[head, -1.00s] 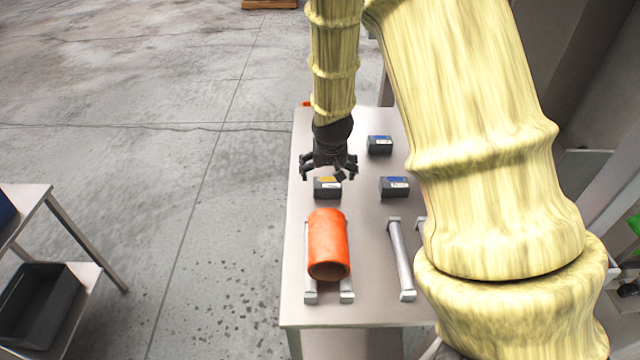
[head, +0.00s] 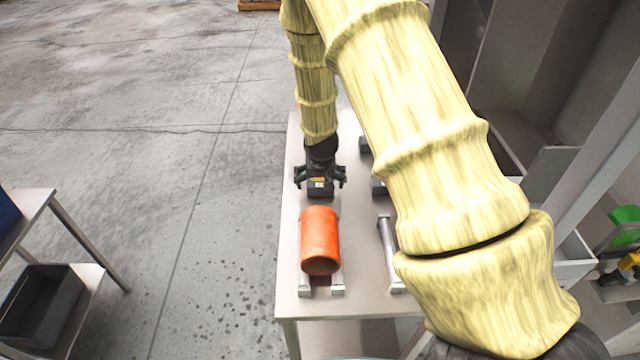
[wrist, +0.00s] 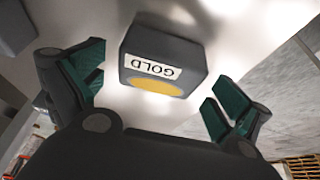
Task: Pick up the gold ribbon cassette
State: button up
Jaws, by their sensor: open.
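The gold ribbon cassette (wrist: 165,62) is a dark grey block with a white label reading GOLD and a yellow-gold patch. In the wrist view it sits between the spread fingers of my gripper (wrist: 158,95), apart from both sides. In the head view the cassette (head: 320,186) stands on the table (head: 290,240), partly covered by my gripper (head: 320,180), which is just over it with fingers to its left and right. My gripper is open and empty.
An orange cylinder (head: 320,238) lies on a pale cradle in front of the cassette. A pale bar (head: 388,250) lies to its right. Other dark cassettes (head: 377,186) are right of my gripper, mostly hidden by my arm. A low shelf with a dark bin (head: 38,305) stands left.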

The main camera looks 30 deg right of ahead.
jog(key=shift+w+d+f, duration=0.1)
jog(key=shift+w+f, duration=0.05)
jog(key=shift+f, duration=0.35)
jog(key=shift+f, duration=0.15)
jog(key=c, duration=1.1)
